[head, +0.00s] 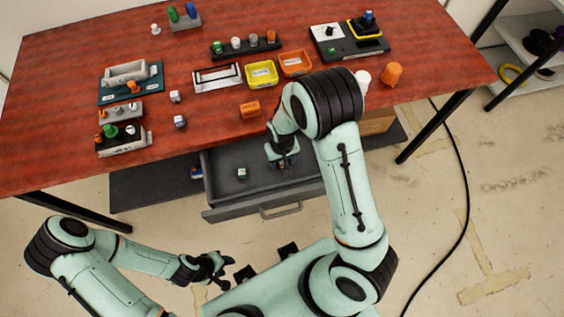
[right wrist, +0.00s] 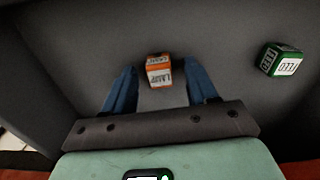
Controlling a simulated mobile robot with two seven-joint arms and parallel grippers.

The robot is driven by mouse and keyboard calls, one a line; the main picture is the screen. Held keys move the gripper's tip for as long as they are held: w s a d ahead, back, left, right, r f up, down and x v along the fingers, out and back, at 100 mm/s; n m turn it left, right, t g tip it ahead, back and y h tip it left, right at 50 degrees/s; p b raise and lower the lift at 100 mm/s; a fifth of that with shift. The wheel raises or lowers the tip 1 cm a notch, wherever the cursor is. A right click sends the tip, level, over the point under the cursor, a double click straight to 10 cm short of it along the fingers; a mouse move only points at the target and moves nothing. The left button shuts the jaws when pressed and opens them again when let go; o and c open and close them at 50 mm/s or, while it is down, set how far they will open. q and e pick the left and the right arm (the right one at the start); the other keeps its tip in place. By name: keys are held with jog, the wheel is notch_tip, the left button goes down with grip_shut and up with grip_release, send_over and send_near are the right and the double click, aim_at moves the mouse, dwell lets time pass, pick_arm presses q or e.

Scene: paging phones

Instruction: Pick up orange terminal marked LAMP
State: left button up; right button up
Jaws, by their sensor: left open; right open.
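The orange terminal (right wrist: 158,70), a small cube with white label faces reading LAMP, lies in the open grey drawer (head: 222,163). My right gripper (head: 283,163) is lowered into the drawer. In the right wrist view its two blue fingers (right wrist: 158,84) are open, one on each side of the terminal, with gaps showing. The gripper hides the terminal in the head view. My left gripper (head: 222,268) is open and empty, low beside my base, away from the table.
A green cube (right wrist: 281,59) with white labels lies in the same drawer; it also shows in the head view (head: 241,173). Drawer walls surround the right gripper. The red table (head: 220,110) above holds trays, devices and an orange block (head: 250,109).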

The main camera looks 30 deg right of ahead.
grip_shut()
jog(key=shift+r, duration=0.1)
